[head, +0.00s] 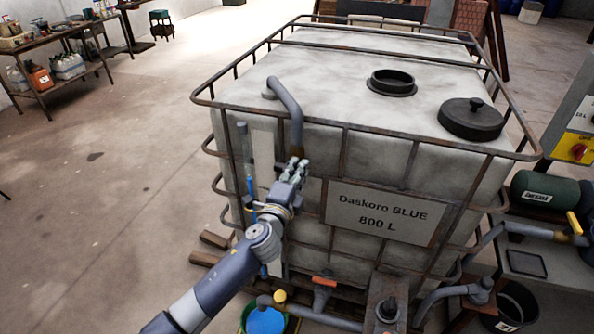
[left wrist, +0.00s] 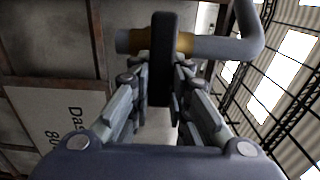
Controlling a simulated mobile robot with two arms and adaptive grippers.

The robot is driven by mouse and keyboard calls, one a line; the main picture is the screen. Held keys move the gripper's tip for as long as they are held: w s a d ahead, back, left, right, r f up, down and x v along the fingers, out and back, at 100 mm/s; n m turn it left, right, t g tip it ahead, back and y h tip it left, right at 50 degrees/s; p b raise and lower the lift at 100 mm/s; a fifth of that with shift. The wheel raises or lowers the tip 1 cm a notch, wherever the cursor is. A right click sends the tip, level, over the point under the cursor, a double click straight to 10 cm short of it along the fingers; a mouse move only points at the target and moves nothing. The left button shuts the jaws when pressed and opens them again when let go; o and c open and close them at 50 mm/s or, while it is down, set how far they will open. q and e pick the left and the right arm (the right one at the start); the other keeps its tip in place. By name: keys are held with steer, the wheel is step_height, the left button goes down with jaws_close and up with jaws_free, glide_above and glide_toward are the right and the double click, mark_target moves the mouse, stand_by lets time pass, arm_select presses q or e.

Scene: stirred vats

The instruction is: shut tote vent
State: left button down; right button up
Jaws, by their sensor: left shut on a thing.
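The tote (head: 350,68) is a large white, caged tank labelled "Daskoro BLUE 800 L" in the head view. Its grey vent pipe (head: 291,108) rises from the top left corner and bends down over the front side. The pipe also shows in the left wrist view (left wrist: 228,46), with a brass-coloured valve part (left wrist: 185,42). A dark flat vent handle (left wrist: 161,65) stands crosswise to the pipe in that view. My left gripper (head: 296,166) is shut on this handle, with a finger on each side. My gripper hides the handle in the head view. My right gripper is not in view.
A round black lid (head: 470,118) lies on the tote's top beside an open neck (head: 391,82). Below are an orange-handled valve (head: 324,282) and a bucket with blue contents (head: 265,321). Pipes and a yellow handle (head: 574,223) crowd the right.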

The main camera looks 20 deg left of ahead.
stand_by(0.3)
arm_select(q)
steer(key=c, duration=1.5)
jaws_free()
steer(key=s, duration=1.2)
steer(key=shift+a, duration=0.2)
steer(key=shift+f, duration=0.15)
